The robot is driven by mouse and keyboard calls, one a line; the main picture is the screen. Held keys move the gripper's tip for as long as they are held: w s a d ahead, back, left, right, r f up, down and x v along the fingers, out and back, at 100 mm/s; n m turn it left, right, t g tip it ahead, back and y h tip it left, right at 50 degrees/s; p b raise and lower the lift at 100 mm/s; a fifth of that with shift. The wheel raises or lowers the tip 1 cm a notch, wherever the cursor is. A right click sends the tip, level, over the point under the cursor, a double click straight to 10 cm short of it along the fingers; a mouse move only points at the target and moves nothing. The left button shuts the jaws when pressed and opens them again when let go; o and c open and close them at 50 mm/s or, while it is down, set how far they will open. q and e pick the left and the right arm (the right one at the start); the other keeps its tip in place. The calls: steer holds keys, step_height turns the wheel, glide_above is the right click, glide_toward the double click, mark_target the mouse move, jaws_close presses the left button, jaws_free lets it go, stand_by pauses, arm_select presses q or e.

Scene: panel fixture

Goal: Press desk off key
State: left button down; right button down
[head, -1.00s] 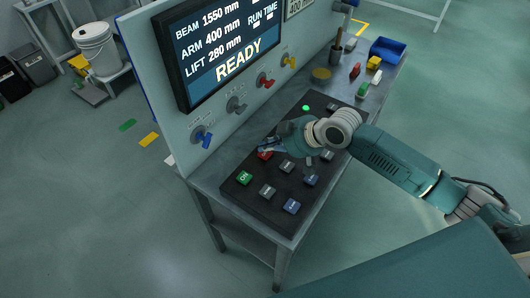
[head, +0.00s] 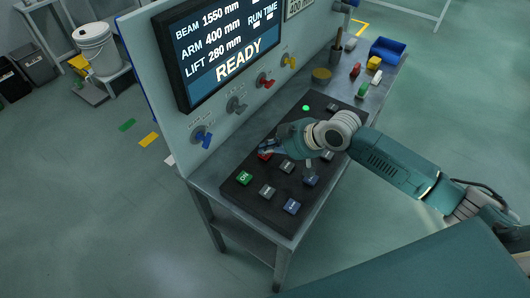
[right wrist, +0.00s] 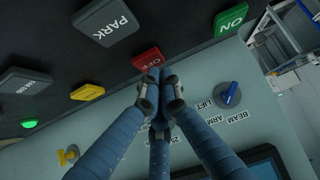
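The red OFF key (head: 264,156) is on the dark key panel (head: 257,205) of the desk, partly hidden by my right gripper in the head view. My right gripper (head: 267,150) is over it, its arm coming in from the right. In the right wrist view the OFF key (right wrist: 147,58) lies right at the tips of my right gripper (right wrist: 158,82). Its blue fingers are drawn together with nothing between them. I cannot tell whether they touch the key or whether it is pushed down. My left gripper is not in view.
The green ON key (head: 243,178) sits beside the OFF key, with grey and blue keys nearby. A PARK key (right wrist: 107,20) is close on the other side. An upright panel has several knobs and a screen (head: 222,45) reading READY. A blue bin (head: 387,50) stands at the desk's far end.

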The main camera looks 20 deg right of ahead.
mark_target(267, 155)
steer(key=shift+f, duration=0.5)
stand_by(0.8)
steer(key=shift+r, duration=0.1)
steer(key=shift+r+p, duration=0.75)
steer(key=shift+p, duration=0.05)
step_height(267, 155, up, 5)
steer(key=p, duration=0.5)
steer(key=shift+r, duration=0.15)
stand_by(0.6)
